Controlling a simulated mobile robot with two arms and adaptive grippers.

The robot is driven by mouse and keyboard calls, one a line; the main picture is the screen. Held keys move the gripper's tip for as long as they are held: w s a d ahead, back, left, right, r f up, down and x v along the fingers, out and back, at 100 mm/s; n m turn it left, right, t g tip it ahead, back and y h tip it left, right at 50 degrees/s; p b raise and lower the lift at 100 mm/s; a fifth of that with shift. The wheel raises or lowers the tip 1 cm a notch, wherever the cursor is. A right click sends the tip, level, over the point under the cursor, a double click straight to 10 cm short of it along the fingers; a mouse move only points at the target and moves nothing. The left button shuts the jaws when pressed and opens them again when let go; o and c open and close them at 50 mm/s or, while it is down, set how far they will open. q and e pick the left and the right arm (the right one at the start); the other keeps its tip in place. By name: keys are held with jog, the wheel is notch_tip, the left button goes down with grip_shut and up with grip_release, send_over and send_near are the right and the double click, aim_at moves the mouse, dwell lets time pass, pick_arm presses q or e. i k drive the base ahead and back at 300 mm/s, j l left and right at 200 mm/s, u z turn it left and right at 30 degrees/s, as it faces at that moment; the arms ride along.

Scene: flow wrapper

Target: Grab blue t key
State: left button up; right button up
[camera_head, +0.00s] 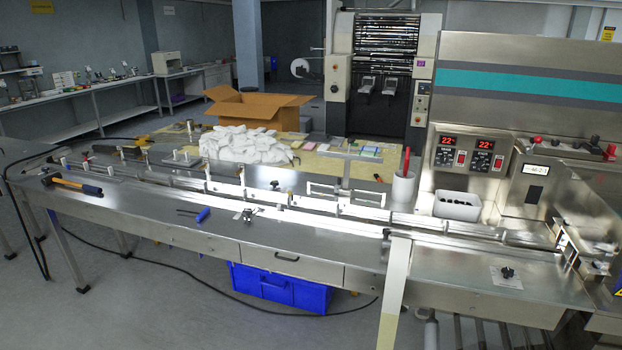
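The blue T key (202,215) lies on the steel top of the long machine table, left of centre and near the front edge. Its blue handle shows clearly; thin dark rods (187,211) lie just left of it, and I cannot tell whether they belong to it. Neither of my grippers is in view.
A hammer (72,185) lies on the table's left end. A small metal part (246,214) sits right of the key. The conveyor rail (290,205) runs behind it. A white cup (402,188) and white bin (457,206) stand farther right. Steel around the key is mostly clear.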

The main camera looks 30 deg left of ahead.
aim_at(201, 215)
jog(key=u, duration=1.8)
